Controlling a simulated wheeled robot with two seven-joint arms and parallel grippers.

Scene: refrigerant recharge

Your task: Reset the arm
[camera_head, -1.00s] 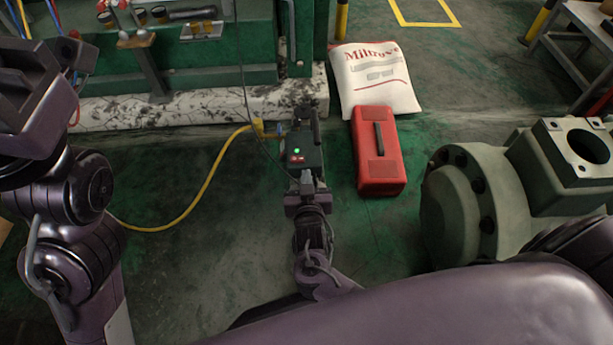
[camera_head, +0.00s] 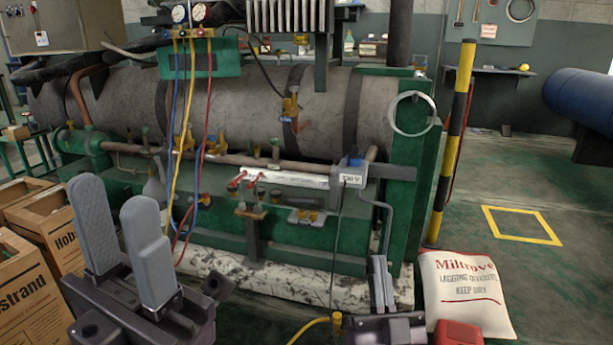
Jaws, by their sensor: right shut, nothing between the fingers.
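My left gripper (camera_head: 112,206) is in the lower left of the head view, its two grey fingers pointing up with a gap between them. My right gripper (camera_head: 378,268) is at the bottom, right of the middle, fingers pointing up and closed together. It holds nothing and appears in front of the right end of the machine's pale plinth. Most of both arms is below the picture.
A green-framed machine with a large grey tank (camera_head: 240,105) fills the middle. Gauges (camera_head: 190,14) with blue, yellow and red hoses hang at its upper left. A white sack (camera_head: 465,290), red case (camera_head: 458,334) and striped post (camera_head: 452,140) stand right.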

